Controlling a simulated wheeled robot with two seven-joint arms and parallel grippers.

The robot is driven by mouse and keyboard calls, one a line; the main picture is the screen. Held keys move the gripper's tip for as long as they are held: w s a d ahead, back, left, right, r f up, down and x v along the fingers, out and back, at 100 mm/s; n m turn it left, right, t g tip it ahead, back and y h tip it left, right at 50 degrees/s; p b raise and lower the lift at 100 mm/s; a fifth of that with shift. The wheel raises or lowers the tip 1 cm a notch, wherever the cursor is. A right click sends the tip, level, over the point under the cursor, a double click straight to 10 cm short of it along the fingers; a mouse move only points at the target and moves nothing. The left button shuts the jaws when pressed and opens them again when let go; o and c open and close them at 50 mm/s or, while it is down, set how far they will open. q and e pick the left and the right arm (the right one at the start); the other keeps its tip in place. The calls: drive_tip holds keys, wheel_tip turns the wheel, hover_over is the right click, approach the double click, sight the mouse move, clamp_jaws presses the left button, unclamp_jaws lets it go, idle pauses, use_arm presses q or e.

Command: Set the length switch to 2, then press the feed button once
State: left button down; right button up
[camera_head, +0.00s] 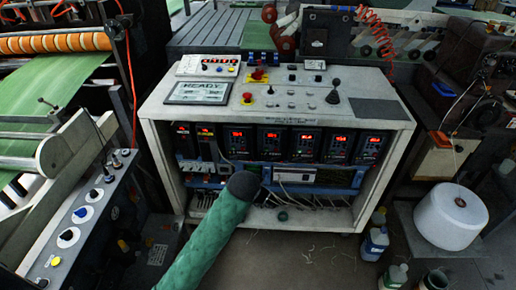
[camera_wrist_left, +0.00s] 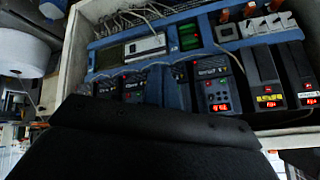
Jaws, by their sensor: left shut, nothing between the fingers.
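The control cabinet (camera_head: 330,108) stands in the middle of the head view. Its sloped top carries a display reading READY (camera_head: 199,91), small buttons, red mushroom buttons (camera_head: 258,73) and a black joystick (camera_head: 334,92). I cannot read which control is the length switch or the feed button. My left arm, in a green sleeve, rises from the bottom; its black end (camera_head: 243,185), with the gripper, is before the cabinet's open front, below the top panel. The fingers are not distinct. My right gripper is out of view.
Lit drive units (camera_head: 272,143) fill the cabinet front; they show inverted in the left wrist view (camera_wrist_left: 215,92). A side panel with knobs and a yellow button (camera_head: 57,262) is at left. A white spool (camera_head: 452,217) and bottles (camera_head: 375,243) stand at right.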

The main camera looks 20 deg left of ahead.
use_arm(q)
drive_tip(key=s+d+f+g, duration=0.1)
drive_tip(key=s+f+g, duration=0.1)
drive_tip(key=s+f, duration=0.5)
drive_tip(key=s+d+f+n+g, duration=0.1)
drive_tip(key=s+f, duration=0.6)
drive_tip(key=s, duration=0.8)
drive_tip(key=s+d+f+g+h, duration=0.1)
drive_tip(key=s+f+g, duration=0.2)
drive_tip(key=s+f, duration=0.4)
drive_tip(key=s, duration=0.4)
drive_tip(key=shift+d+f+n, duration=0.25)
drive_tip(key=shift+f+n, duration=0.05)
drive_tip(key=shift+n, duration=0.1)
